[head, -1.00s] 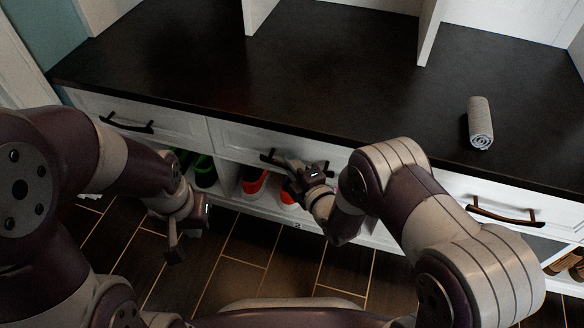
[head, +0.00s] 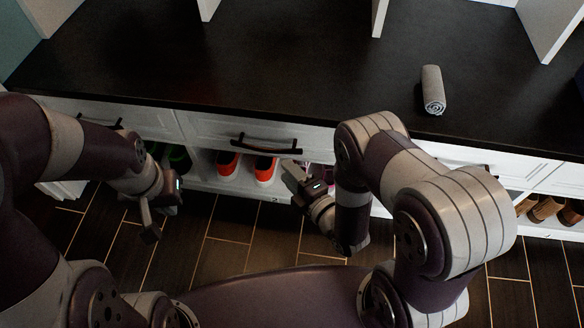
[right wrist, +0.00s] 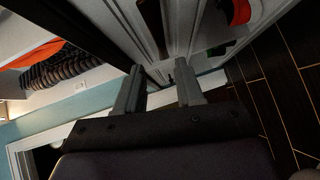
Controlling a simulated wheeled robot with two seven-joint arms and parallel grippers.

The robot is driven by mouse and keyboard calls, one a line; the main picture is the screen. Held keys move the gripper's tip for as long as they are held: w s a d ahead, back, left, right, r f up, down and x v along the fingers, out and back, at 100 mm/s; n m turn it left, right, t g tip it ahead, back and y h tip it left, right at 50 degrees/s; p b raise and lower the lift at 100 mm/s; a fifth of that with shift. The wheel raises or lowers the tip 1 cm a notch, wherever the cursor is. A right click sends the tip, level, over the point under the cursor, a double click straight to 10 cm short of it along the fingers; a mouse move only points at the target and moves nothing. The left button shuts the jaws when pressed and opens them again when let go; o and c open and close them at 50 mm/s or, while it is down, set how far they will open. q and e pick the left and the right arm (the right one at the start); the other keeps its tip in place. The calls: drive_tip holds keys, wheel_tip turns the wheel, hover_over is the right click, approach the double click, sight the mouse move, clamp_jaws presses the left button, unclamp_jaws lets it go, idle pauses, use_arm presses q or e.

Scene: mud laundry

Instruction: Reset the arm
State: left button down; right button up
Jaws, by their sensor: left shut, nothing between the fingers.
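My left gripper (head: 149,228) hangs at the left in the head view, over the wooden floor in front of the cabinet. It is shut and holds nothing. My right gripper (head: 293,180) is in front of the open shelf, below and to the right of the middle drawer's dark handle (head: 265,143), and apart from it. In the right wrist view, the two fingers of my right gripper (right wrist: 160,92) are spread with nothing between them. The middle drawer (head: 215,133) looks shut.
A rolled grey towel (head: 432,88) lies on the black countertop (head: 280,60). Red shoes (head: 264,170) and brown shoes (head: 546,208) stand on the shelf under the drawers. The dark floor (head: 235,235) between my arms is clear.

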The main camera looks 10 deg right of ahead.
drive_tip(key=shift+s+d, duration=0.2)
drive_tip(key=shift+s, duration=0.15)
idle(0.3)
